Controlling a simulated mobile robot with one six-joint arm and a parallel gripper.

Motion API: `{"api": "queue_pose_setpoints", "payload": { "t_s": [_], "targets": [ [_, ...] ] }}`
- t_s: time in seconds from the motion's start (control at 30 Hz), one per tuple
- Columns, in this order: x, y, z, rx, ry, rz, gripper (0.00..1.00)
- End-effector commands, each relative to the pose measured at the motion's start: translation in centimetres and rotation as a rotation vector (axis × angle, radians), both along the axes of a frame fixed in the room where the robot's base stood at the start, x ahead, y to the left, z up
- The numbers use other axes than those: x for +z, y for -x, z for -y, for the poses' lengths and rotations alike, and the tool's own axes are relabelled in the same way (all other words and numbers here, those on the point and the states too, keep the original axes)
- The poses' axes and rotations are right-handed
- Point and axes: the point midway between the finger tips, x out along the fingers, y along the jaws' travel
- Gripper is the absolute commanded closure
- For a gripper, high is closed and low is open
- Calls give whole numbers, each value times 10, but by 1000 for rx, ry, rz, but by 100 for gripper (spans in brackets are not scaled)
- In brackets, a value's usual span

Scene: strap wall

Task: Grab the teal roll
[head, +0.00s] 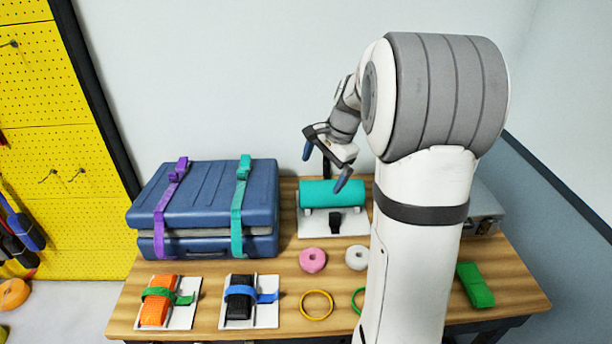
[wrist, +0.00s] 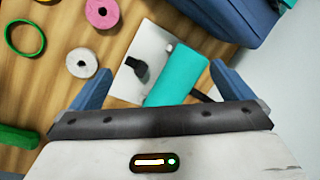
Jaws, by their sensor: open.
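The teal roll (head: 331,193) lies across a white plate (head: 343,227) at the back of the wooden table, with a black strap piece in front of it. My gripper (head: 325,167) is above the roll, open and empty, with its two blue fingers apart. In the wrist view the teal roll (wrist: 177,77) shows between the open fingers of my gripper (wrist: 160,85); its near end is hidden behind the dark gripper bar. I cannot tell the exact height of the fingers over the roll.
A blue suitcase (head: 205,205) with purple and teal straps stands left of the roll. A pink ring (head: 313,260) and a white ring (head: 357,258) lie in front. A green block (head: 475,285) lies at the right. Two strapped plates and a yellow ring (head: 317,305) are at the front. The wall is close behind.

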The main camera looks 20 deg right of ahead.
Motion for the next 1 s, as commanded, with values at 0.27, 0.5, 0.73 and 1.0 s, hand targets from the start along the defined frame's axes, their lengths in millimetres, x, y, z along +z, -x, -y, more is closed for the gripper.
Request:
{"api": "queue_pose_setpoints", "payload": {
  "t_s": [0.27,0.5,0.73,1.0],
  "targets": [
    [-84,-70,80,-422,-188,-94,0],
    [-114,-88,106,-559,-251,-124,0],
    [-137,-94,98,-563,-255,-128,0],
    [-172,-105,88,-560,-254,-128,0]
  ]
}}
